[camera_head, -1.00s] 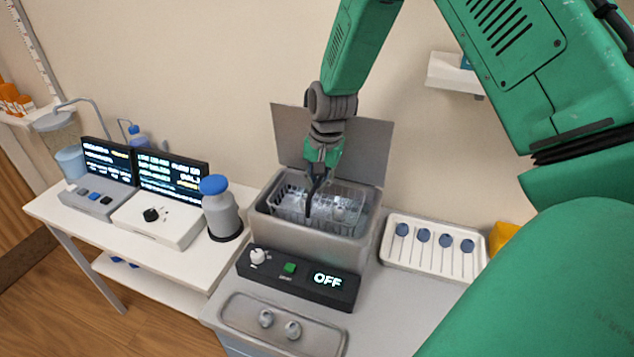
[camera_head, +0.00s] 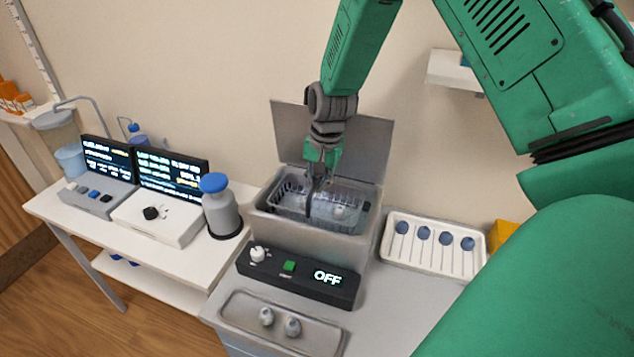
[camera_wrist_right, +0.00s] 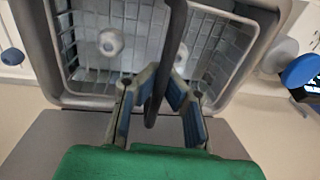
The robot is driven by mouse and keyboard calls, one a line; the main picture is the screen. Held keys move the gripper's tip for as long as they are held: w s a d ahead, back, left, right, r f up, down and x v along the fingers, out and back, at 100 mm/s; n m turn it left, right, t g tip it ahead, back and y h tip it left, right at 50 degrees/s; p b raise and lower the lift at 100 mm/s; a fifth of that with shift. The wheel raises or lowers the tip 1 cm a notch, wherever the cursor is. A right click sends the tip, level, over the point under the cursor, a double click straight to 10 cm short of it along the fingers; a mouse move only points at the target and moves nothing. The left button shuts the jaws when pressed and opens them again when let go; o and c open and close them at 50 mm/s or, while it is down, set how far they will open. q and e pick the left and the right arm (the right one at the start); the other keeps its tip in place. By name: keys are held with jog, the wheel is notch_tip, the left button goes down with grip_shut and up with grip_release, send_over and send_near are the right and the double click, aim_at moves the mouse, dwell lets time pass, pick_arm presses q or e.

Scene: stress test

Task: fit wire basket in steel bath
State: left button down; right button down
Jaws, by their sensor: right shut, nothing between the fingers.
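The wire basket (camera_head: 287,198) sits inside the open steel bath (camera_head: 300,238), its rim near or slightly below the bath's rim. Its dark handle (camera_wrist_right: 172,50) stands up across the middle. Pale round parts lie in the basket, one (camera_wrist_right: 110,42) clear in the wrist view. My right gripper (camera_head: 316,180) is over the basket at the handle, pointing down. It is shut with nothing held; the handle shows right at its fingers in the wrist view (camera_wrist_right: 155,95). Whether the basket rests on the bath floor is hidden. My left gripper is not in view.
The bath's raised lid (camera_head: 350,145) stands behind. A control panel reading OFF (camera_head: 300,278) is in front, with a tray (camera_head: 240,308) before it. A rack (camera_head: 430,262) is right; a blue-capped bottle (camera_head: 222,212) and a bench with screens (camera_head: 170,170) are left.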

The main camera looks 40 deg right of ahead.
jog(key=shift+f+b, duration=0.4)
jog(key=shift+f, duration=1.15)
dwell(1.8)
dwell(0.3)
jog(key=c, duration=2)
grip_release()
jog(key=shift+r, duration=0.15)
jog(key=shift+r+p, duration=0.9)
jog(key=shift+r, duration=0.95)
